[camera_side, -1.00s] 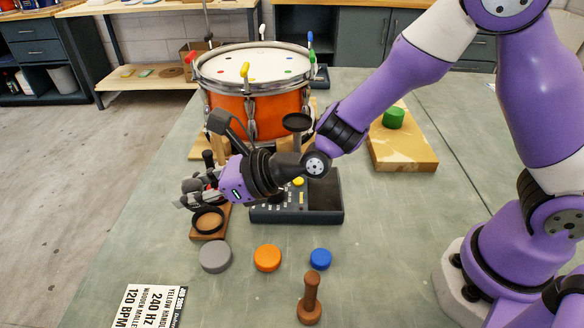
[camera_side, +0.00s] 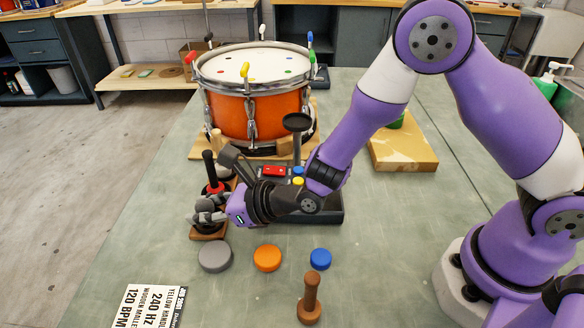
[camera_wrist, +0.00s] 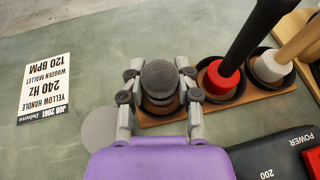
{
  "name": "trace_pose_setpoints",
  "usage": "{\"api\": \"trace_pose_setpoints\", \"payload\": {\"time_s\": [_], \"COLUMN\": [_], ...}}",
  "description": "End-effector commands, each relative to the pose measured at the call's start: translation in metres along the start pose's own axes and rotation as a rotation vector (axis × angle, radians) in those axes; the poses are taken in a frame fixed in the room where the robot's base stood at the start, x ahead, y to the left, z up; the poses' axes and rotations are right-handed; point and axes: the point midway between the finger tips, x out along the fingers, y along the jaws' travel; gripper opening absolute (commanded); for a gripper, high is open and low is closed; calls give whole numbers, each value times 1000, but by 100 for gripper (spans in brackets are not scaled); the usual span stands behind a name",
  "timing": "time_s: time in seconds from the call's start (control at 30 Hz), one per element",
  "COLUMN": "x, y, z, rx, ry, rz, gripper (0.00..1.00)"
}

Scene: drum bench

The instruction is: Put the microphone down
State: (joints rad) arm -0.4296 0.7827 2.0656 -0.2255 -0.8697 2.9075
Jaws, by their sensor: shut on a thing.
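The microphone (camera_wrist: 160,78) has a grey mesh head and shows between my fingers in the wrist view. My gripper (camera_wrist: 158,92) is shut on it. In the side view my gripper (camera_side: 208,214) is low over the near end of a wooden rack (camera_side: 196,236). The microphone overlaps the rack's near ring there, and its lower part is hidden. I cannot tell whether it touches the rack.
A red-collared mallet (camera_wrist: 221,78) and a white-collared one (camera_wrist: 274,64) stand in the rack beside my gripper. A dark control box (camera_side: 325,207) is to the right. Grey (camera_side: 215,257), orange (camera_side: 267,258) and blue (camera_side: 320,259) discs and a wooden peg (camera_side: 311,300) lie in front.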

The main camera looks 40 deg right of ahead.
Motion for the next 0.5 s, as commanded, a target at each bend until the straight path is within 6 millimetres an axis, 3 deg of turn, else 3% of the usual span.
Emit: {"api": "trace_pose_setpoints", "payload": {"time_s": [0.1, 0.13, 0.17, 0.5], "x": [1, 1, 1, 1], "y": [0, 0, 0, 0], "z": [-2, -2, -2, -1], "rx": [0, 0, 0, 0], "ry": [0, 0, 0, 0], "rz": [0, 0, 0, 0], "gripper": [0, 51, 65, 65]}}
